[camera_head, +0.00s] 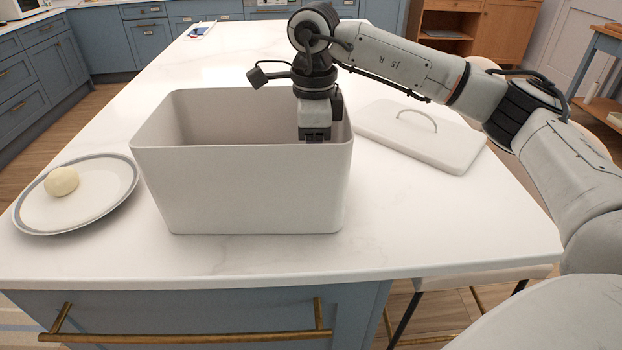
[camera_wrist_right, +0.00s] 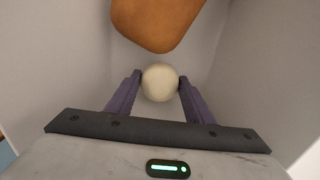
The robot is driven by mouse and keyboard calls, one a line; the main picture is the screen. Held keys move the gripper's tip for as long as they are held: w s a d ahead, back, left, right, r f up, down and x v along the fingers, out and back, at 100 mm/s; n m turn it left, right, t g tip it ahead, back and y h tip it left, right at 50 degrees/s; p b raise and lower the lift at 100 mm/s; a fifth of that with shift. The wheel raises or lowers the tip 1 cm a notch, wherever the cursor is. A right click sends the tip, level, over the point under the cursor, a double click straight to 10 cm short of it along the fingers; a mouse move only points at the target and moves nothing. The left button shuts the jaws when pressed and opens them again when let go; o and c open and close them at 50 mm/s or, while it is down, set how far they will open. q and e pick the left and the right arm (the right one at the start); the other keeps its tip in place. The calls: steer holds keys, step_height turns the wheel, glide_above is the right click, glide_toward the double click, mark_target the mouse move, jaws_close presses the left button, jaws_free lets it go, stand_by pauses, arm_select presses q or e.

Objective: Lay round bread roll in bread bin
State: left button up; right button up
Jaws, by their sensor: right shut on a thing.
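The bread bin (camera_head: 245,191) is a large open light grey box standing on the white island. A round pale roll (camera_head: 62,181) lies on a plate at the left. My right gripper (camera_head: 316,140) reaches down into the right part of the bin; its fingertips are hidden by the front wall in the head view. In the right wrist view my right gripper (camera_wrist_right: 160,88) is shut on a second pale round roll (camera_wrist_right: 160,83), between its purple fingers inside the bin. A brown loaf-like thing (camera_wrist_right: 158,22) lies in the bin just beyond it. My left gripper is not in view.
The grey-rimmed white plate (camera_head: 98,204) stands left of the bin. The bin's lid (camera_head: 430,140) with its handle lies flat on the island to the right.

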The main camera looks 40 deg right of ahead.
steer(key=shift+f, duration=1.6)
steer(key=o, duration=1)
steer(key=shift+o, duration=0.2)
step_height(320, 180, up, 12)
steer(key=shift+r+p, duration=0.15)
steer(key=shift+p, duration=0.15)
